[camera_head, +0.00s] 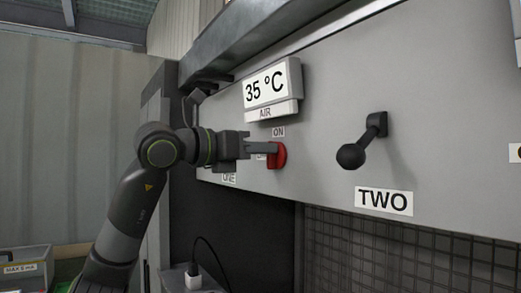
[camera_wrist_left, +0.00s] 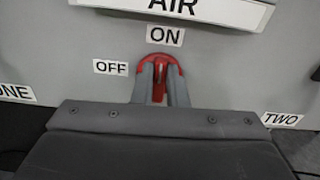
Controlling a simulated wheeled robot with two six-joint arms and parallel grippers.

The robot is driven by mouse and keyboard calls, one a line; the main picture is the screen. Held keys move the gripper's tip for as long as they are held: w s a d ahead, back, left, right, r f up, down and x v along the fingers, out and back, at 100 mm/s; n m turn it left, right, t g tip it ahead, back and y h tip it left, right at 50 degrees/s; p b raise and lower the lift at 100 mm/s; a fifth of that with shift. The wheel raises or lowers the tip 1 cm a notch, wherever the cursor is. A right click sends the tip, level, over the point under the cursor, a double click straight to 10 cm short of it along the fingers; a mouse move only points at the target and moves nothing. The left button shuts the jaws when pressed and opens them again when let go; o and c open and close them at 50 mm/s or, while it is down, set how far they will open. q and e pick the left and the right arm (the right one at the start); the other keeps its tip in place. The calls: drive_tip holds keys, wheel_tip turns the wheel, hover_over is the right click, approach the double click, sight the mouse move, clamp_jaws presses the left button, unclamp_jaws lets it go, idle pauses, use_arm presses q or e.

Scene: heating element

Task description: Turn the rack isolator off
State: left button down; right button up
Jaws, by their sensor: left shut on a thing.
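The rack isolator is a red rotary knob (camera_head: 278,155) on the grey panel, below the AIR display. It also shows in the left wrist view (camera_wrist_left: 172,71), with the ON label (camera_wrist_left: 165,35) above it and the OFF label (camera_wrist_left: 110,67) to its left. Its handle stands roughly upright, in line with ON. My left gripper (camera_head: 270,149) reaches in from the left and is shut on the red knob, one finger on each side of its handle. The fingers hide part of the knob. My right gripper is not in view.
A display reading 35 °C (camera_head: 266,87) sits above the knob. A black ball-ended lever (camera_head: 352,154) sticks out to the right, above the TWO label (camera_head: 384,201). A dark mesh (camera_head: 390,250) lies below the panel. A cable with a white plug (camera_head: 192,278) is at the lower left.

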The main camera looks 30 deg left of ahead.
use_arm(q)
drive_tip(key=shift+w+a+f+n+b, duration=0.15)
drive_tip(key=shift+n+b, duration=0.75)
drive_tip(key=shift+n, duration=2)
drive_tip(key=shift+a+f+n+b, duration=0.3)
drive_tip(key=shift+n+b, duration=0.6)
drive_tip(key=shift+n, duration=2)
drive_tip(key=shift+w+a+f+n+b, duration=0.15)
drive_tip(key=shift+n+b, duration=0.75)
drive_tip(key=shift+n, duration=2)
drive_tip(key=c, duration=1.4)
unclamp_jaws()
drive_tip(key=shift+a, duration=0.1)
drive_tip(key=shift+c, duration=0.2)
